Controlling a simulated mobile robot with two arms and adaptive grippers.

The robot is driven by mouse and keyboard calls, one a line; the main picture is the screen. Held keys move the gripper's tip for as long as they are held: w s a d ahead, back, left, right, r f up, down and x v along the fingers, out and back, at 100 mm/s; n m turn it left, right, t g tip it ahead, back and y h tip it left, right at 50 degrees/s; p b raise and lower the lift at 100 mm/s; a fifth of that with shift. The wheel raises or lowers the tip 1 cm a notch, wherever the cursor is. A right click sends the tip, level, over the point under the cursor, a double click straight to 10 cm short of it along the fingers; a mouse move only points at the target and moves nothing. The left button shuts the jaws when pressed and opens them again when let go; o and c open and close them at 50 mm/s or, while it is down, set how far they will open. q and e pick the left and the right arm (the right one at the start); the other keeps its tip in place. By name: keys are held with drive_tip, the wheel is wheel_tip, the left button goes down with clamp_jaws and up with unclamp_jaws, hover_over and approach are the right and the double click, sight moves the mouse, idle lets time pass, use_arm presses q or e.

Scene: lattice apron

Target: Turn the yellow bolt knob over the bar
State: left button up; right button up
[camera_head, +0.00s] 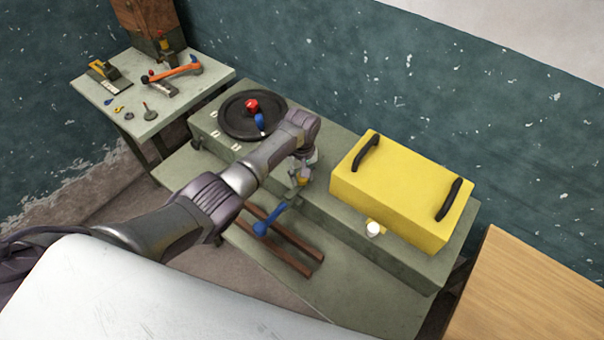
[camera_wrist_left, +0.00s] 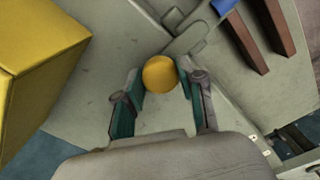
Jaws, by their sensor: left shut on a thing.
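The yellow bolt knob (camera_wrist_left: 160,74) is a round ball in the left wrist view, between the two fingertips of my left gripper (camera_wrist_left: 161,80). The gripper is shut on it. A grey metal bar (camera_wrist_left: 187,40) lies just beyond the knob, at its upper right; I cannot tell how the knob sits relative to it. In the head view my left gripper (camera_head: 304,176) reaches down to the bench step, and only a little of the knob (camera_head: 302,181) shows beneath it. My right gripper is not in view.
A yellow box with black handles (camera_head: 402,190) stands right of the gripper. A blue-handled lever (camera_head: 269,222) lies by two brown rails (camera_head: 290,252). A black disc (camera_head: 235,119) with a red knob is behind left. A side table (camera_head: 143,130) holds tools.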

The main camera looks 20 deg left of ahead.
use_arm(q)
drive_tip(key=shift+w+r, duration=0.15)
drive_tip(key=o, duration=1)
drive_tip(key=shift+a, duration=0.1)
drive_tip(key=shift+c, duration=0.2)
drive_tip(key=shift+o, duration=0.9)
wheel_tip(320, 180, up, 12)
